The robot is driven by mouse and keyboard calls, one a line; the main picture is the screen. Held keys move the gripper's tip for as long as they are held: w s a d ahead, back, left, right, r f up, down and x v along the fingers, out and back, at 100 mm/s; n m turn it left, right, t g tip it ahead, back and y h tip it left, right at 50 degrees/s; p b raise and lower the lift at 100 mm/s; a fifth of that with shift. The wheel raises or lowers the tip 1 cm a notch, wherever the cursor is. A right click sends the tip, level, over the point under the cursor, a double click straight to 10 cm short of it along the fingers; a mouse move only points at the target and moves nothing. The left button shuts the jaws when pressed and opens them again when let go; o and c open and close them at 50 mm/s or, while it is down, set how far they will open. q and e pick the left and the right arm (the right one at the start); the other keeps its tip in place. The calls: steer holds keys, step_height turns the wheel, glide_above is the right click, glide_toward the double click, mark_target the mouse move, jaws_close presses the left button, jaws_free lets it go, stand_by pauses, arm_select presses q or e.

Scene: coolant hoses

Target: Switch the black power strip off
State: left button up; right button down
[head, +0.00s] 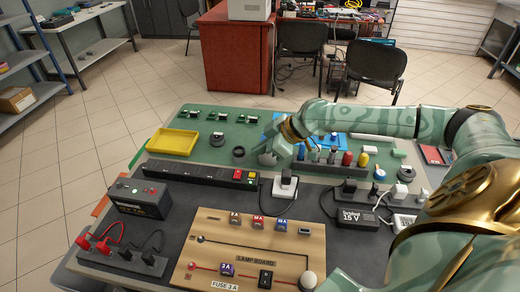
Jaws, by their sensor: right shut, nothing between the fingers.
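The long black power strip (190,173) lies across the middle of the table, left of centre. At its right end are a red patch (237,175) and a small yellow-green part (251,177); the switch's position is too small to read. My right gripper (267,159) reaches in from the right and is shut and empty. It is just beyond the strip's right end and looks apart from it; its height above the table is hard to judge. My left gripper is not in view.
The wooden lamp board (220,250) fills the front. Bottles and adapters crowd the right side, under my right arm.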

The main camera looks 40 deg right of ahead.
steer(key=b, duration=0.2)
glide_above(236, 176)
steer(key=s+d, duration=0.1)
steer(key=d, duration=0.1)
step_height(236, 176, down, 6)
steer(key=shift+r, duration=0.1)
steer(key=shift+d+f+b, duration=0.25)
steer(key=shift+f+b, duration=0.2)
steer(key=shift+f, duration=1.1)
steer(key=shift+d+f, duration=0.1)
steer(key=shift+f, duration=0.15)
steer(key=shift+s+a+p, duration=0.35)
steer(key=shift+p, duration=0.2)
steer(key=shift+s+a+p, duration=0.25)
steer(key=shift+a+p, duration=0.05)
